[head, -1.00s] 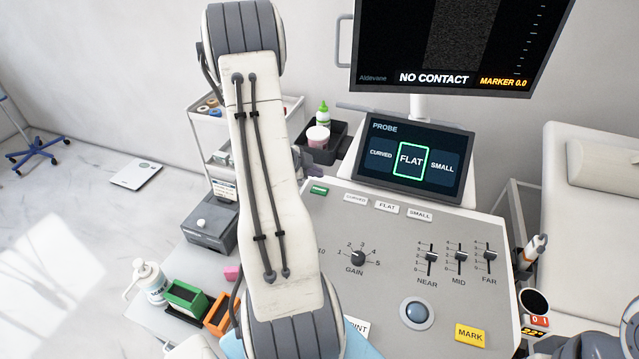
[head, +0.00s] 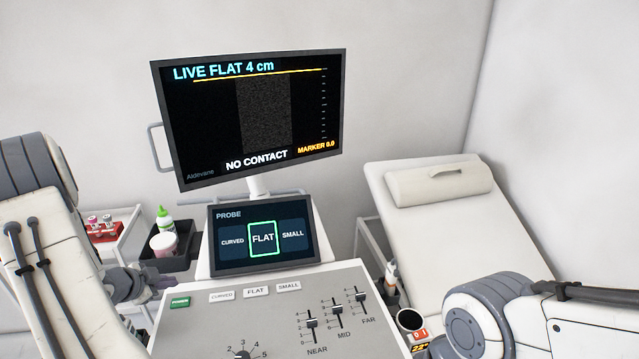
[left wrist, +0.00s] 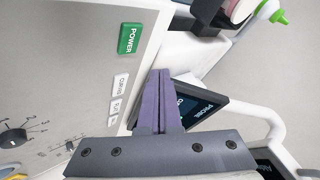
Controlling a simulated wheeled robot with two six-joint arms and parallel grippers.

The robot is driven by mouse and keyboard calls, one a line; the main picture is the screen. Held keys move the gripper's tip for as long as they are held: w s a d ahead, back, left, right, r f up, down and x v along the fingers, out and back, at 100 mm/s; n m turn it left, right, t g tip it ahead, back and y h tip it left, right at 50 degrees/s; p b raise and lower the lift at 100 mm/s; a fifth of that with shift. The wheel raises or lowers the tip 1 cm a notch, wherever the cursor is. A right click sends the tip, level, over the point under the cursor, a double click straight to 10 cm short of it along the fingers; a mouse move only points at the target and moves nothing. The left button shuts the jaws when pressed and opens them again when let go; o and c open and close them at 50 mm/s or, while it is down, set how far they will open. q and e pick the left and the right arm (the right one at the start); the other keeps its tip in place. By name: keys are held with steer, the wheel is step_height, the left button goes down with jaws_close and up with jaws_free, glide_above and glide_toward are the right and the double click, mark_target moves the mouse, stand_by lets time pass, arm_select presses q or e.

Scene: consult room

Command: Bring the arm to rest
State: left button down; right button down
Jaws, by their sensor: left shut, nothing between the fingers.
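My left arm comes in at the left of the head view, and its gripper (head: 150,283) hangs just left of the ultrasound console (head: 190,335), near the green POWER button (head: 180,302). In the left wrist view the purple fingers (left wrist: 161,85) are shut together with nothing between them. They appear over the console edge near the POWER button (left wrist: 130,38) and the probe screen (left wrist: 205,110). I cannot tell whether they touch anything. Part of my right arm shows at the lower right of the head view; its gripper is out of view.
The monitor (head: 250,120) reads "LIVE FLAT 4 cm" and "NO CONTACT". The touch screen (head: 230,262) has FLAT outlined in green. An exam couch (head: 440,235) stands at the right.

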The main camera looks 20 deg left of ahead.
arm_select(q)
steer(key=w+d+r+g+y, duration=0.1)
steer(key=w+d+r, duration=0.35)
steer(key=d, duration=0.35)
steer(key=w+d+r+g, duration=0.1)
steer(key=w+d+r, duration=0.3)
steer(key=d, duration=0.5)
steer(key=s+d+r+n+g, duration=0.1)
steer(key=s+d, duration=0.1)
steer(key=d, duration=0.7)
steer(key=s+d+r+g+h, duration=0.2)
steer(key=s+d+g, duration=0.1)
steer(key=s+d, duration=0.9)
steer(key=s+d+g, duration=0.3)
steer(key=s+d, duration=0.6)
steer(key=s, duration=0.4)
steer(key=shift+s+d+r+h, duration=0.2)
steer(key=shift+r+h, duration=0.2)
steer(key=shift+r, duration=0.05)
steer(key=shift+w, duration=0.1)
